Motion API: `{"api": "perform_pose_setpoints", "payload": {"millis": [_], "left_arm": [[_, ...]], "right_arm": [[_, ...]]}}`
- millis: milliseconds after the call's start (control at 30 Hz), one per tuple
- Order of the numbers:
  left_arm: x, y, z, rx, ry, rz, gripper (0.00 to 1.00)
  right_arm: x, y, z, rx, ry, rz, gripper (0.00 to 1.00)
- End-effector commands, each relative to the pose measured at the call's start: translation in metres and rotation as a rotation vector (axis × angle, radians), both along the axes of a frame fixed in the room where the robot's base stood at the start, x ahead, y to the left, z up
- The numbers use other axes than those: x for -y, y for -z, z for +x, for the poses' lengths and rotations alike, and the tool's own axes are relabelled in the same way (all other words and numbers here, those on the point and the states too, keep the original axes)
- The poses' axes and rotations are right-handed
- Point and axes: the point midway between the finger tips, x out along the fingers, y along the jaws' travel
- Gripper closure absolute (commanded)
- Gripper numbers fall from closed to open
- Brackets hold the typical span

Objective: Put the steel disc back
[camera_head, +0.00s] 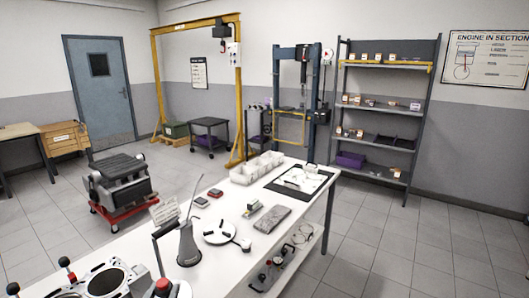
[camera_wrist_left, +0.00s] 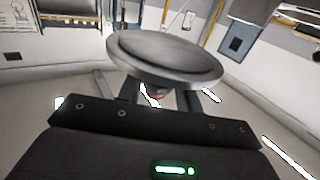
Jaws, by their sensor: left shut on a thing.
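The steel disc (camera_wrist_left: 165,48), round, grey and with a raised rim, fills the upper middle of the left wrist view. My left gripper (camera_wrist_left: 150,94) is shut on it from beneath in that picture. The disc hides much of the fingers, so the exact contact is not clear. I cannot make out the held disc or the left gripper clearly in the head view. My right gripper is not in view.
An engine on a red stand (camera_head: 122,212) is beyond.

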Motion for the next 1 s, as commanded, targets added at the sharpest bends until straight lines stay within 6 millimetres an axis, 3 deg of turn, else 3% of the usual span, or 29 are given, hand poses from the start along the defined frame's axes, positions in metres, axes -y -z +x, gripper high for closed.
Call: {"api": "perform_pose_setpoints", "payload": {"millis": [733,867,1000], "left_arm": [[-0.005,-0.004,0.001,0.006,-0.015,0.002,1.0],[-0.032,-0.02,0.008,0.022,-0.106,0.007,1.0],[-0.078,-0.039,0.013,0.031,-0.259,0.012,1.0]], "right_arm": [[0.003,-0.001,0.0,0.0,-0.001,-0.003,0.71],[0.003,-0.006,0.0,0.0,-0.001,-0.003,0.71],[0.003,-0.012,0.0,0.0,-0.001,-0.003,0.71]]}}
